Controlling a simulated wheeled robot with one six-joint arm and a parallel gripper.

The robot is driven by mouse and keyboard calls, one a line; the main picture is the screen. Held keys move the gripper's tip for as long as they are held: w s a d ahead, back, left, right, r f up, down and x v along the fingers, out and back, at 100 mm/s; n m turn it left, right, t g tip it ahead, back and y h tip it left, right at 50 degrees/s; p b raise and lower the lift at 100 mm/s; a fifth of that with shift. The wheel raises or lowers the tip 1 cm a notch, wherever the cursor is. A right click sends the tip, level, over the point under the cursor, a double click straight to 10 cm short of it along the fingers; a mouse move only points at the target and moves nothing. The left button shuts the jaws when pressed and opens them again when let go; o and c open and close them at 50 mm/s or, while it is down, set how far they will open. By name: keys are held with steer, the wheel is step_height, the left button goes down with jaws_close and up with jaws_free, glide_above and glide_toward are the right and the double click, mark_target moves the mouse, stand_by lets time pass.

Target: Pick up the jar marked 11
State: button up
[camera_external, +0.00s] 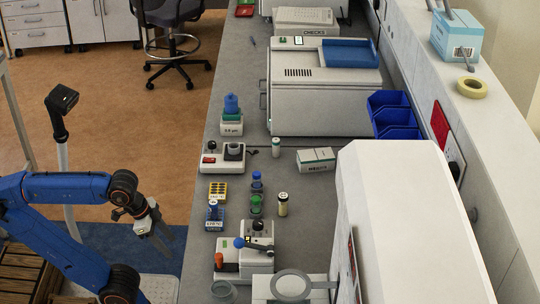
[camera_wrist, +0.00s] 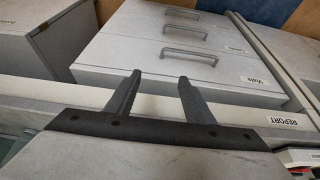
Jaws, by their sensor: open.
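My gripper (camera_external: 166,238) is left of the bench in the external view, over the floor and apart from every jar. In the wrist view my gripper (camera_wrist: 159,78) is open, with nothing between its two dark fingers. Several small jars stand upright on the bench: a cream-capped jar (camera_external: 283,204), a blue-capped jar (camera_external: 257,181), a green-capped jar (camera_external: 256,207) and a pale jar (camera_external: 276,147) farther back. Their marks are too small to read, so I cannot tell which is 11. No jar shows in the wrist view.
A lever device (camera_external: 243,257), a yellow rack (camera_external: 217,191) and a knobbed device (camera_external: 222,156) stand near the jars. A large white machine (camera_external: 395,220) rises on the right. The wrist view shows drawers (camera_wrist: 170,65), one labelled Vials, and a REPORT label (camera_wrist: 285,121).

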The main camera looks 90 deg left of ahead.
step_height(320, 180, up, 29)
steer(key=w, duration=0.1)
steer(key=w+a+r+m+g+h, duration=0.25)
steer(key=w+m, duration=0.35)
steer(key=w, duration=1.1)
steer(key=w+a+f+m+h, duration=0.1)
steer(key=w+a+f+m, duration=0.15)
steer(key=w+a, duration=0.5)
steer(key=w+a+f+m+h, duration=0.1)
steer(key=w+a+m, duration=0.35)
steer(key=w, duration=0.55)
glide_toward(285, 209)
steer(key=x, duration=0.3)
steer(key=shift+w+d+f+y, duration=0.2)
steer(key=shift+w+d+y, duration=0.05)
steer(key=shift+w, duration=0.15)
steer(key=shift+s+x, duration=0.15)
steer(key=shift+x, duration=1.3)
steer(key=shift+s+x, duration=0.15)
steer(key=shift+x, duration=1.25)
steer(key=shift+f, duration=0.1)
steer(key=c, duration=1.1)
